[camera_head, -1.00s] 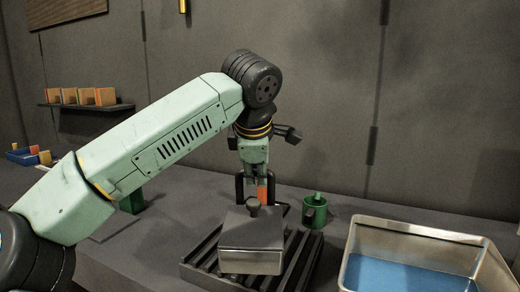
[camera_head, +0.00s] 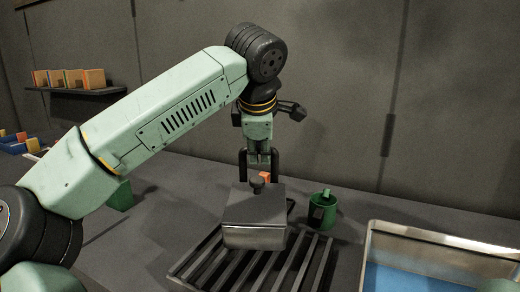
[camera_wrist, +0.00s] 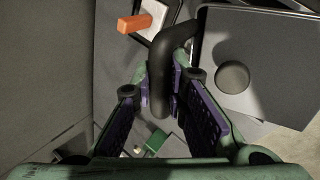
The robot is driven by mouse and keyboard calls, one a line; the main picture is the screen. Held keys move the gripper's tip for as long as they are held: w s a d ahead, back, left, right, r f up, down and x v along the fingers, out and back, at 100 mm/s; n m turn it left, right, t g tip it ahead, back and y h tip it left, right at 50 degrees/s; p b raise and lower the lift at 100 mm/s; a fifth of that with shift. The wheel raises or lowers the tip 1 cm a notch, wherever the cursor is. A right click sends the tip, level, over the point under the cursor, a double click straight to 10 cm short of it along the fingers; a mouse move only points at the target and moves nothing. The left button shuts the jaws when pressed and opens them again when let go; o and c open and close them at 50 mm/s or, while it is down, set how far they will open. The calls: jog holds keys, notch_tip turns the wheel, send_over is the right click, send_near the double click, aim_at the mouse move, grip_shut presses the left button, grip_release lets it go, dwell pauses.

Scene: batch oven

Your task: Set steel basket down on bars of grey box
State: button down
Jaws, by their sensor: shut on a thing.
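The steel basket (camera_head: 254,236) is a metal box with a dark flat lid, a round knob and an upright black handle at its back. My gripper (camera_head: 258,160) is shut on that handle from above. In the wrist view the black handle (camera_wrist: 160,80) lies between my fingers, with the basket's lid (camera_wrist: 275,55) at the right. The grey box shows as a dark rack of parallel bars (camera_head: 312,262) beneath the basket. The basket looks level and hides the bars' back part. The front bars are bare. Whether its underside touches the bars I cannot tell.
A steel tub with a blue floor (camera_head: 400,280) is at the front right. A shelf (camera_head: 85,90) with several small blocks is on the left wall. An orange block (camera_wrist: 134,23) lies beyond the handle.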

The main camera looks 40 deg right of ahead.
aim_at(260, 181)
jog(key=shift+r, duration=0.2)
jog(key=shift+g+y, duration=0.3)
jog(key=shift+f+b, duration=1.85)
jog(key=shift+f, duration=2.1)
jog(key=c, duration=1.5)
grip_release()
jog(key=v, duration=1.2)
